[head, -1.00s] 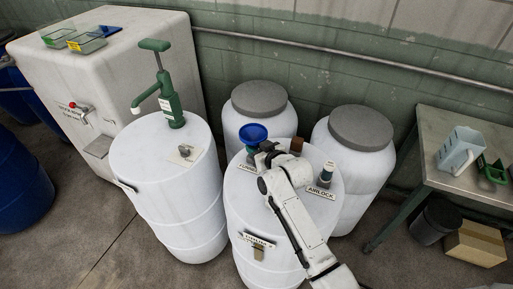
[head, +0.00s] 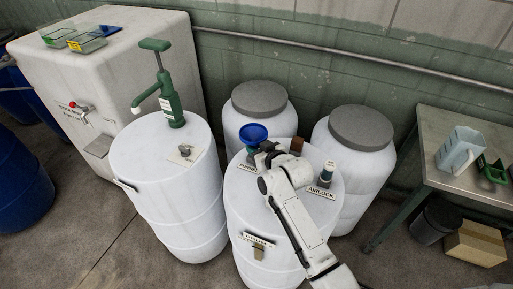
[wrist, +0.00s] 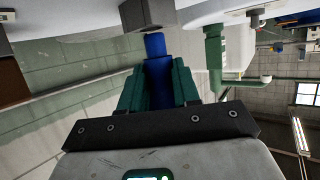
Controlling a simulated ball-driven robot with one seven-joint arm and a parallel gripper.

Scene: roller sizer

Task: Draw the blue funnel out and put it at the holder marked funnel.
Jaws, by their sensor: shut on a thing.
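The blue funnel (head: 254,132) is upright above the near right white drum, with its wide mouth up. My gripper (head: 264,150) is shut on it from the right. In the wrist view, the green fingers of my gripper (wrist: 158,85) hold the blue funnel's stem (wrist: 155,46) between them. The stem's end lies close to a grey block (wrist: 147,14); I cannot tell whether they touch. A label reading FUNNEL (head: 247,168) is on the drum top just below the funnel. My wrist hides part of the area under it.
On the same drum top stand a brown bung (head: 296,146) and an airlock piece (head: 327,172) by its AIRLOCK label (head: 321,192). A green pump (head: 170,105) stands on the left drum (head: 165,215). Two grey-lidded drums stand close behind. A metal table (head: 455,125) is right.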

